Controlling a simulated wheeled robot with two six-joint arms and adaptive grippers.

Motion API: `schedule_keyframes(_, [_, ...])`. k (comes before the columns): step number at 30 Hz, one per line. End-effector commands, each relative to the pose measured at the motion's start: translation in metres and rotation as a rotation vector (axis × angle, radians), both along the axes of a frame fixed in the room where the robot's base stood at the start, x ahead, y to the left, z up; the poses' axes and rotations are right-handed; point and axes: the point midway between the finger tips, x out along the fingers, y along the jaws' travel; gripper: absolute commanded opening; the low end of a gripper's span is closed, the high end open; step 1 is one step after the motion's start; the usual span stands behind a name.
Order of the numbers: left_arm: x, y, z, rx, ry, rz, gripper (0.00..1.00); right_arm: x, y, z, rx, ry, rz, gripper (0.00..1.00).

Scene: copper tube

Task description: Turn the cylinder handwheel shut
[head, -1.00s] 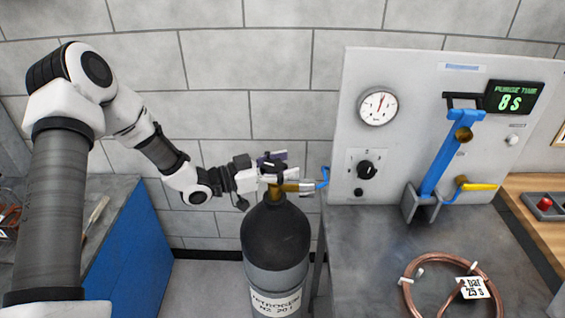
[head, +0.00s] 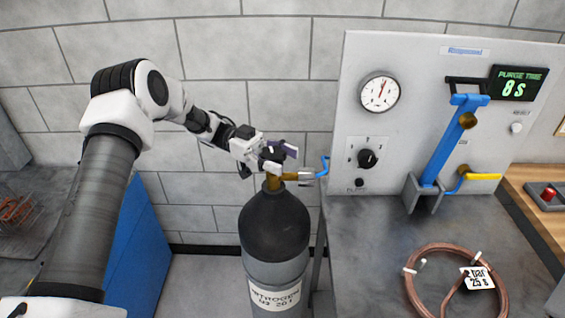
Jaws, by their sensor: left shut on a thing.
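The nitrogen cylinder (head: 275,225) stands upright on the floor in the middle of the head view, dark on its shoulder and grey below, with a white label. Its brass valve (head: 274,183) is on top, with an outlet to the right. My left gripper (head: 279,154) is at the top of the valve, shut on the handwheel there. The handwheel is mostly hidden by the fingers. My right gripper is not in view.
A grey panel (head: 425,60) with a gauge (head: 379,93), a black knob (head: 367,158) and a display (head: 516,83) stands right of the cylinder. A blue clamp (head: 448,145) is on it. A copper coil (head: 412,288) lies on the bench (head: 370,235).

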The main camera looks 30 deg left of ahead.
Motion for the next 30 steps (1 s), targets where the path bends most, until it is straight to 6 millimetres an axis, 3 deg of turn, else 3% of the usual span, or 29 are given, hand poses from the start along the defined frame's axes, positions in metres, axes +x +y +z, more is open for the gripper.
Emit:
schedule_keyframes(3, [-0.002, 0.000, -0.005, 0.003, -0.001, -0.085, 0.27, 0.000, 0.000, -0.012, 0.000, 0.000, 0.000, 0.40])
schedule_keyframes(12, [-0.005, 0.001, -0.002, -0.001, -0.002, -0.221, 0.27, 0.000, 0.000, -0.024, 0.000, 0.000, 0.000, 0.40])
schedule_keyframes(29, [-0.006, 0.001, 0.000, -0.002, -0.002, -0.253, 0.27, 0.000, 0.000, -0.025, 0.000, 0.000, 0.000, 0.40])
schedule_keyframes(30, [-0.006, 0.001, 0.000, -0.002, -0.002, -0.253, 0.73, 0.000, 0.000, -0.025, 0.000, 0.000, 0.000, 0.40])
